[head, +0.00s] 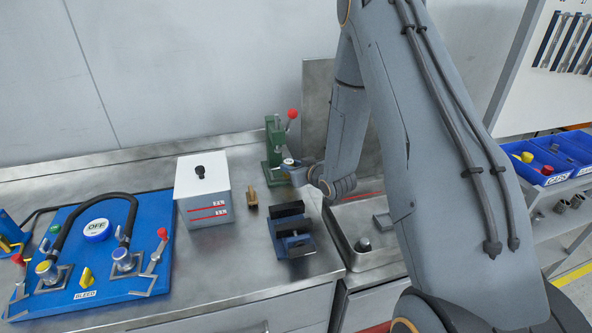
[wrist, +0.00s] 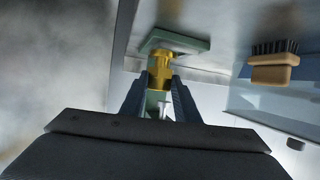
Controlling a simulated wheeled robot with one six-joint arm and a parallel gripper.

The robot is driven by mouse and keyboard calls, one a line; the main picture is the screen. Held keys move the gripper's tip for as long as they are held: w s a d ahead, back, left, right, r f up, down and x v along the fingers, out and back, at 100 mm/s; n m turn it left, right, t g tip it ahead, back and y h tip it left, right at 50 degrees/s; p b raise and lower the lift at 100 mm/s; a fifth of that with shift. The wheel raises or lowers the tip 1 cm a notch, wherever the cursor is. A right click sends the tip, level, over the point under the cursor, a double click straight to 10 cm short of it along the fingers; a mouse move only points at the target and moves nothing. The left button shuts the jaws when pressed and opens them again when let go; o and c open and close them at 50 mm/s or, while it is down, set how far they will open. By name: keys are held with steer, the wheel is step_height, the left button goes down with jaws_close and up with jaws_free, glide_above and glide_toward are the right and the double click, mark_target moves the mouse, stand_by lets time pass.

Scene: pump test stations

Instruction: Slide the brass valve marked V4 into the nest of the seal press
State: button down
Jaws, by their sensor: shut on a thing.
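My gripper (wrist: 159,92) is shut on the brass valve (wrist: 160,68), which sits between its two dark fingers in the wrist view. A V4 marking cannot be read on it. In the head view my gripper (head: 291,165) is at the front of the green seal press (head: 273,142), which has a red-knobbed lever and stands at the back of the bench. The green foot of the press (wrist: 178,41) shows close to the valve's end in the wrist view. I cannot tell whether the valve touches the nest or is in it.
A wooden brush (head: 252,197) and a white box (head: 203,191) stand left of the press. A black-jawed vise (head: 292,232) is in front, and a metal sink (head: 352,222) is to the right. A blue pump panel (head: 70,262) lies at the left.

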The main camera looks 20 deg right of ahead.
steer(key=shift+w+a+b, duration=0.4)
steer(key=shift+w+a, duration=0.3)
steer(key=shift+w, duration=0.3)
steer(key=shift+w+a+b, duration=0.35)
steer(key=shift+w+a, duration=0.3)
steer(key=shift+w, duration=0.3)
steer(key=shift+s, duration=0.15)
steer(key=shift+f+b, duration=0.65)
steer(key=shift+f, duration=0.05)
stand_by(1.1)
steer(key=c, duration=1.3)
jaws_free()
